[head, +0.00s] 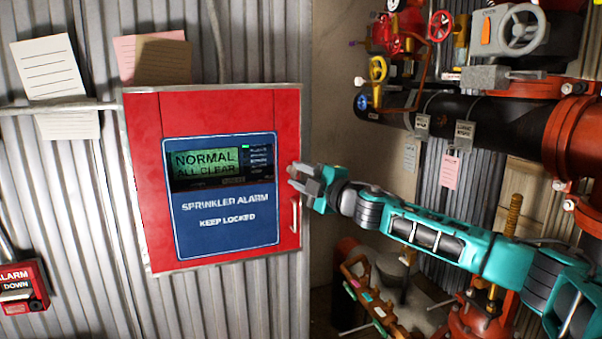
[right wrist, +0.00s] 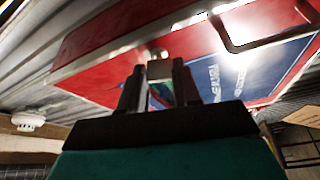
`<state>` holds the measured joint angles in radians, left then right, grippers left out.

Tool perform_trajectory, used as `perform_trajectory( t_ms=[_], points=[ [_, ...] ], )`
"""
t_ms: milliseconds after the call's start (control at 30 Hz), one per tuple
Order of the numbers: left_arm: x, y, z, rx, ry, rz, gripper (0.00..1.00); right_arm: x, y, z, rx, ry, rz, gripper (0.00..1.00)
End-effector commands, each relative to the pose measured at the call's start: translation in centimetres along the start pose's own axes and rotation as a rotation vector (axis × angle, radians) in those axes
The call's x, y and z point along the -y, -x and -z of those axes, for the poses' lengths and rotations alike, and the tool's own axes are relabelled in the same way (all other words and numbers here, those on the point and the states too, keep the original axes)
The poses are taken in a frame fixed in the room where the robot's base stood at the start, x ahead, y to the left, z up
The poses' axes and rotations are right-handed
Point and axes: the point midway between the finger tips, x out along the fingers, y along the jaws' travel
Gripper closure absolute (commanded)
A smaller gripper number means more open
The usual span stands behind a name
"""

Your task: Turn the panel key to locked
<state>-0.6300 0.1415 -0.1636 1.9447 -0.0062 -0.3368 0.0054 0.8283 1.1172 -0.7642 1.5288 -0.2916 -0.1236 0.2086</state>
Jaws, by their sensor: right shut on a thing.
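The red alarm panel (head: 145,200) is shut on the corrugated wall, with a blue face reading "SPRINKLER ALARM KEEP LOCKED" and a green screen reading "NORMAL ALL CLEAR". My right gripper (head: 291,176) is at the panel's right edge, above the door handle (head: 295,215). My left gripper is not in view.
Red and black pipes (head: 520,125) with valve wheels fill the right side. A grey handwheel unit (head: 508,32) is at the top right. A red alarm box (head: 22,290) is at the lower left. Paper notes (head: 48,68) hang above the panel.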

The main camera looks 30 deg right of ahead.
Motion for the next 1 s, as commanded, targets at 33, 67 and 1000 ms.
perform_trajectory(
  t_ms=[33, 67, 1000],
  points=[
    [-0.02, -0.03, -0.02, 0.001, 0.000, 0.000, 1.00, -0.39, 0.00, -0.06, 0.002, 0.034, 0.008, 0.99],
    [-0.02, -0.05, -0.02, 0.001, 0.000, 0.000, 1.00, -0.36, 0.01, -0.06, 0.002, 0.051, 0.015, 0.99],
    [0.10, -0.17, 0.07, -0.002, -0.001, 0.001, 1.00, -0.24, -0.02, 0.04, 0.000, 0.252, 0.103, 0.99]
  ],
)
